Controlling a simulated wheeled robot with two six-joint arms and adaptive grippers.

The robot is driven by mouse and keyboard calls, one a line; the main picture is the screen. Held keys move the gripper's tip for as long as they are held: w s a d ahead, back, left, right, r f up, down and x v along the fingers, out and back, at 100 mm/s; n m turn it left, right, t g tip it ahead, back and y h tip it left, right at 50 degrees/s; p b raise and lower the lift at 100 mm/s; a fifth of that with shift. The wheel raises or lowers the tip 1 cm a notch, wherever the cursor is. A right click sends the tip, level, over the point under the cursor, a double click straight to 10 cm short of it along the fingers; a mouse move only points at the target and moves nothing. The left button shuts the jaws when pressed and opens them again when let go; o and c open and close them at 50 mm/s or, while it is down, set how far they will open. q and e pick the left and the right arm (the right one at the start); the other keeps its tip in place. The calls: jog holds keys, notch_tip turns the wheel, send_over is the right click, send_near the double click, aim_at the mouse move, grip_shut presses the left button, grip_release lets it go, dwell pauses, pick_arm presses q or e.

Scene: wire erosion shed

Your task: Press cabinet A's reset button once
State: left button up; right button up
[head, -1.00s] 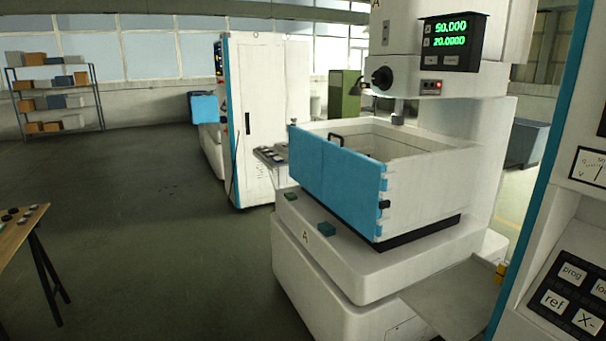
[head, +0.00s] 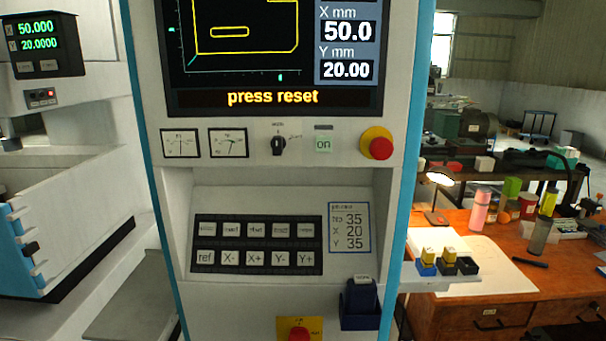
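A white control cabinet with blue edges (head: 178,100) fills the middle of the head view. No letter is visible on it. Its screen (head: 275,50) shows "press reset" in yellow. A dark keypad (head: 257,244) has two rows of pale buttons on the sloped panel. The lower row reads ref, X-, X+, Y-, Y+. The upper-row labels are too small to read surely, so I cannot pick out the reset button. A green "on" button (head: 323,144) and a red emergency knob (head: 377,144) sit above. Neither gripper is in view.
A white machine (head: 70,180) with a tank stands at left. A second red knob on a yellow plate (head: 299,329) and a dark blue holder (head: 360,305) are on the cabinet's lower front. An orange workbench (head: 480,315) with bottles and blocks stands at right.

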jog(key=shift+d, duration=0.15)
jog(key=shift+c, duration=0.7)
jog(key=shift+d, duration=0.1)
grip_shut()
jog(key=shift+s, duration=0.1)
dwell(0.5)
